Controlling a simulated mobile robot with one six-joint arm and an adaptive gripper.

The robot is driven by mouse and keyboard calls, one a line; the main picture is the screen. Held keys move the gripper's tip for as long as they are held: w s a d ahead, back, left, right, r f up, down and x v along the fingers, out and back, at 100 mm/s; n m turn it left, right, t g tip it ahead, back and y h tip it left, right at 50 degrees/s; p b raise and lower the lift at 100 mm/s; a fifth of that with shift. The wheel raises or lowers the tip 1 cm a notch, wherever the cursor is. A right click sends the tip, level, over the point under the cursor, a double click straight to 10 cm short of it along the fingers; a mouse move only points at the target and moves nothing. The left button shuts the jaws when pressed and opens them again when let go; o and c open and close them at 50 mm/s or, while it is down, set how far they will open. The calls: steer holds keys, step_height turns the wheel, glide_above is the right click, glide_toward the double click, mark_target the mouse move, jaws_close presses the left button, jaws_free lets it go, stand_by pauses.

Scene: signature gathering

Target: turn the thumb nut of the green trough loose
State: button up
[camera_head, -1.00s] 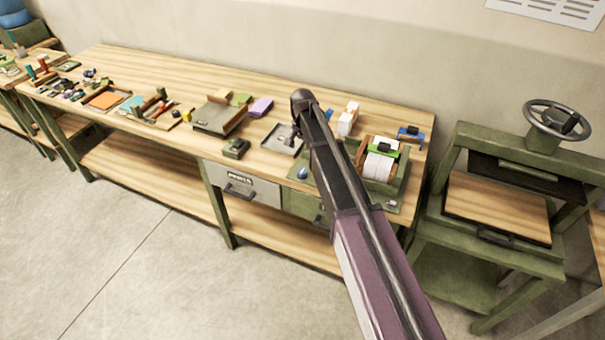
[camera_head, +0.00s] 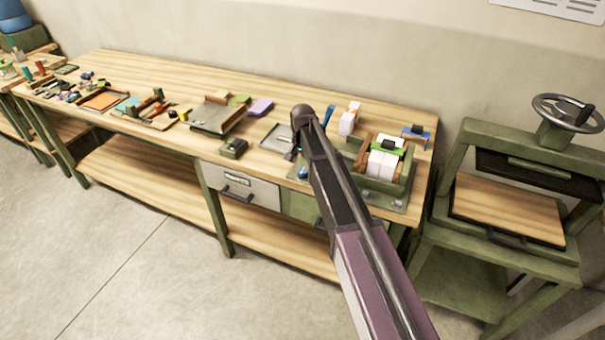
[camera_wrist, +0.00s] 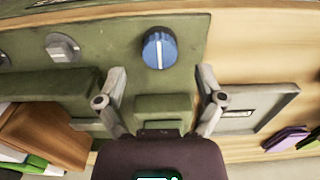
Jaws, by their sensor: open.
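The green trough (camera_head: 404,183) stands at the right end of the workbench in the head view, holding white blocks. In the wrist view its green base (camera_wrist: 190,32) carries a round blue knob (camera_wrist: 159,48) with a white line across its face. A grey squarish nut (camera_wrist: 62,47) sits on the same base to the left. I cannot tell for sure which one is the thumb nut. My gripper (camera_wrist: 160,80) is open and empty. Its fingers are spread left and right of the blue knob, with no visible contact. In the head view my arm hides part of the trough.
A grey tray (camera_wrist: 250,108) lies close to my right finger in the wrist view. A brown wooden block (camera_wrist: 40,138) is at lower left. A purple block (camera_head: 261,107) and a dark green box (camera_head: 233,147) lie left of the arm. A press stand (camera_head: 560,252) stands right of the bench.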

mark_target(303, 173)
steer(key=shift+f+b, duration=1.15)
steer(key=shift+f, duration=0.3)
steer(key=c, duration=1.2)
